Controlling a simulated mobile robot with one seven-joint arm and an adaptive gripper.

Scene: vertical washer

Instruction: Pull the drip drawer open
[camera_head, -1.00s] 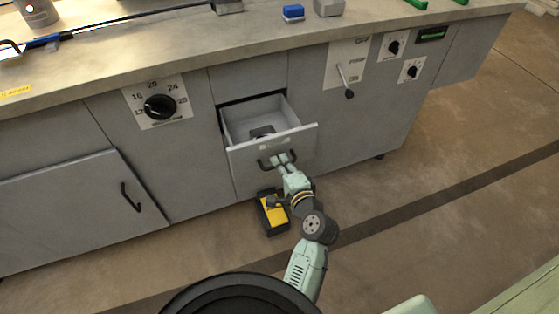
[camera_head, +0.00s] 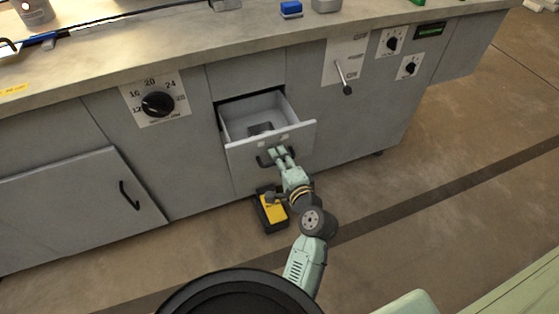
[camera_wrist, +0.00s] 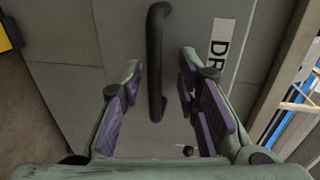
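The drip drawer (camera_head: 245,150) is pulled out of the cabinet, and its light interior shows from above. A small dark patch (camera_head: 260,128) is on its floor. A dark bar handle (camera_wrist: 156,60) is on its front, beside a white label (camera_wrist: 218,45) reading "DR", the rest cut off. My gripper (camera_head: 282,152) is at the drawer front. In the wrist view, my gripper (camera_wrist: 160,72) is open, with one finger on each side of the handle and visible gaps between. The handle also shows in the head view (camera_head: 263,161), partly hidden by the fingers.
A black and yellow box (camera_head: 271,212) is on the floor just below the drawer, close to my arm. A dial panel (camera_head: 156,103) is left of the drawer and a lever panel (camera_head: 345,62) is right of it.

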